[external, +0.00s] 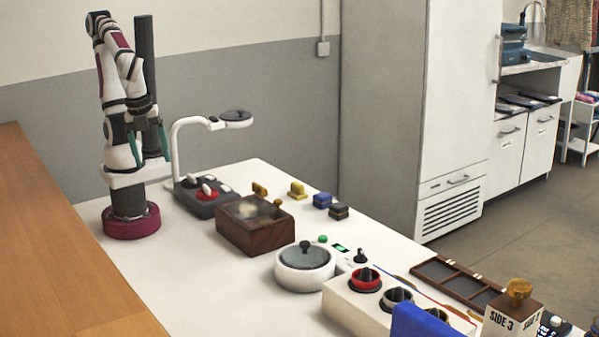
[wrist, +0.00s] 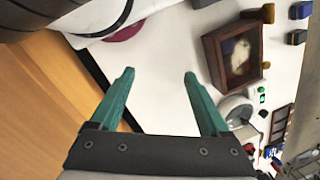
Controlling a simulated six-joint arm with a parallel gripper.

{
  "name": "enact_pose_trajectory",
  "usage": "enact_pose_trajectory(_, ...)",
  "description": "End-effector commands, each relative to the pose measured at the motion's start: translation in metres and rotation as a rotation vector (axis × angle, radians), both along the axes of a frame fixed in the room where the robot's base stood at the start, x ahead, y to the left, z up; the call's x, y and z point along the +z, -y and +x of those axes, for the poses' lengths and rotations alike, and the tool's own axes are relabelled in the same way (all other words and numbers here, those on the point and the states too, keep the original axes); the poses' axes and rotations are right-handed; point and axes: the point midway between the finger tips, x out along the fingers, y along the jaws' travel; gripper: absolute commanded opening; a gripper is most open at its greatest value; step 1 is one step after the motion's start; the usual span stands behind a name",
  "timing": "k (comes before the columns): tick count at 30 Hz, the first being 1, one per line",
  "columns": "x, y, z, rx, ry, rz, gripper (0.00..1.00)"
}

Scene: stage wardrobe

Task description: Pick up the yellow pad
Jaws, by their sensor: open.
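The yellow pad (external: 297,190) is a small block with a raised top, on the white table behind the wooden box. My gripper (external: 150,150) is open and empty at the far left, above the table and well apart from the pad. In the wrist view, its two green fingers (wrist: 160,73) are spread over bare table.
A wooden box with a clear top (external: 255,229) stands between my gripper and the pad. Blue (external: 322,201) and black (external: 338,211) blocks sit right of the pad. A white lamp-like arm (external: 180,150) rises near my gripper. The table's front left is clear.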

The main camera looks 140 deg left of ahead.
Motion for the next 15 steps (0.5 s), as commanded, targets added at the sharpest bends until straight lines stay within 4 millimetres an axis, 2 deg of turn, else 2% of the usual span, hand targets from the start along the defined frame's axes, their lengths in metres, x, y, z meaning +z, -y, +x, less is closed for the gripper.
enact_pose_trajectory(1,0.0,0.0,0.0,0.0,0.0,0.0,0.9)
enact_pose_trajectory(3,0.0,0.0,0.0,0.0,0.0,0.0,0.97)
enact_pose_trajectory(11,0.002,-0.001,0.003,0.015,0.001,-0.001,0.97)
enact_pose_trajectory(14,0.016,-0.018,0.03,0.191,0.007,-0.01,0.97)
enact_pose_trajectory(15,0.025,-0.036,0.051,0.324,0.014,-0.019,0.97)
